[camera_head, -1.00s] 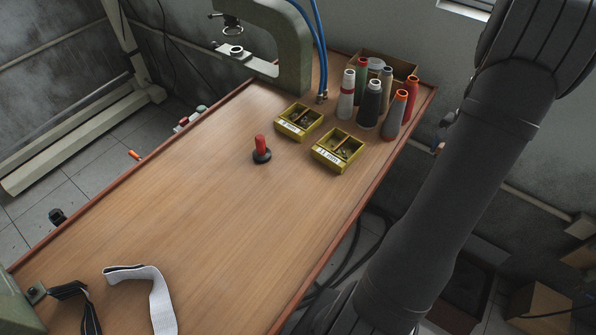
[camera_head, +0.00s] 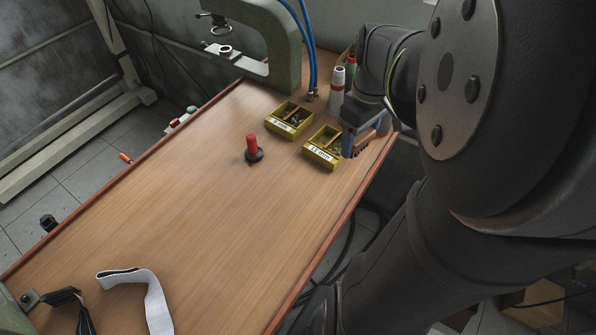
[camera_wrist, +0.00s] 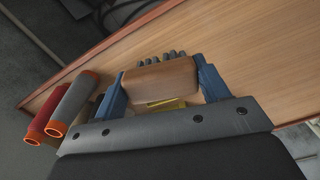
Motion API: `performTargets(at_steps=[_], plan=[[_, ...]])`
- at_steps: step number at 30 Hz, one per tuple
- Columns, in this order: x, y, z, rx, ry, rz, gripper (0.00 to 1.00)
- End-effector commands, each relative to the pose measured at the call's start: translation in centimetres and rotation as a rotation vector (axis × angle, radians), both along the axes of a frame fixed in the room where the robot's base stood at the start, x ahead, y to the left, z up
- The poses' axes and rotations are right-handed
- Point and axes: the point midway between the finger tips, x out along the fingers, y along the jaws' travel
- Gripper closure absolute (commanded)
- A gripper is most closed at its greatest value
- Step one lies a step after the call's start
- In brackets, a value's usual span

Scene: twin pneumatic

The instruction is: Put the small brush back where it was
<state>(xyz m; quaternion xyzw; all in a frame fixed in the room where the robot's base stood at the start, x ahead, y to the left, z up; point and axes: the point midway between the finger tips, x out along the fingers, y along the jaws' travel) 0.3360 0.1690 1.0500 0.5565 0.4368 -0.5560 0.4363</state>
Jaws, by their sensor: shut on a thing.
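The small brush (camera_wrist: 160,82) has a brown wooden back and a row of dark bristles. My gripper (camera_wrist: 160,74) is shut on it, with one blue finger at each end of the wooden back. In the head view the brush (camera_head: 370,139) is partly covered by my gripper (camera_head: 362,141). It is at the right edge of the table, just right of the yellow bin marked 11 mm (camera_head: 321,158). I cannot tell whether the bristles touch the table.
Thread cones, including a white one (camera_head: 336,92), stand behind my gripper; orange-rimmed ones (camera_wrist: 72,104) show in the wrist view. A second yellow bin (camera_head: 288,122) and a red-handled stamp-like piece (camera_head: 252,148) are to the left. A white strap (camera_head: 150,292) lies at the front. Mid-table is clear.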

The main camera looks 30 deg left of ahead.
Motion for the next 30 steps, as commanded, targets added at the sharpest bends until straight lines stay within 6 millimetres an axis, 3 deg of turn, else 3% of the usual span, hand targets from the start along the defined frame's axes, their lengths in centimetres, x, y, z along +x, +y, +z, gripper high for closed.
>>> performTargets(at_steps=[4, 11, 24, 30], plan=[[-2.7, 0.4, 0.2, 0.0, 0.0, 0.158, 0.53], [-4.3, 1.4, -0.3, -0.001, 0.001, 0.246, 0.53], [-6.7, 9.5, -5.5, -0.003, 0.004, 0.247, 0.53], [-7.2, 11.6, -6.7, -0.001, 0.001, 0.242, 0.53]])
